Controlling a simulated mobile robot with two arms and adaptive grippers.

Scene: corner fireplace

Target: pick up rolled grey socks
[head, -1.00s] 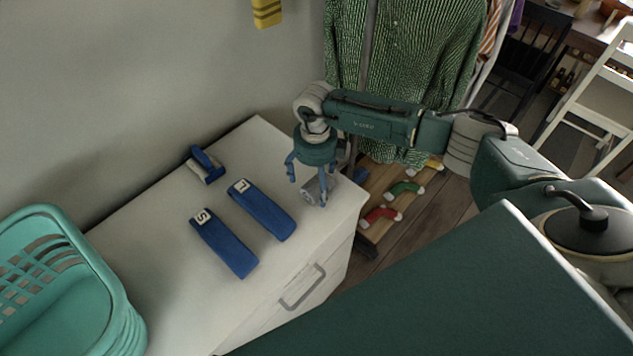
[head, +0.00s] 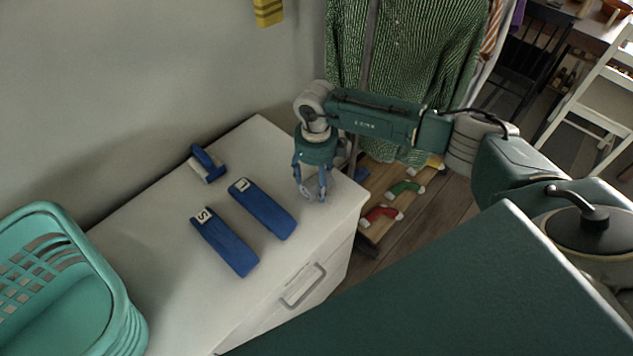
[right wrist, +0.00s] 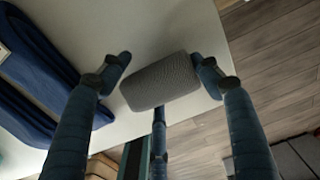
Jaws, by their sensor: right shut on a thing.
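The rolled grey socks (right wrist: 160,82) show in the right wrist view as a ribbed grey roll between the blue fingers of my right gripper (right wrist: 165,85). In the head view my right gripper (head: 312,188) is low over the right end of the white cabinet top, shut on the socks, which are mostly hidden by its fingers. I cannot tell whether the socks still touch the cabinet top. My left gripper is not in view.
Two long blue pieces marked S (head: 224,242) and L (head: 263,208) lie on the white cabinet top (head: 165,245). A small blue-handled item (head: 207,163) lies near the wall. A teal basket (head: 125,300) stands at the left. A green garment (head: 410,65) hangs behind my right arm.

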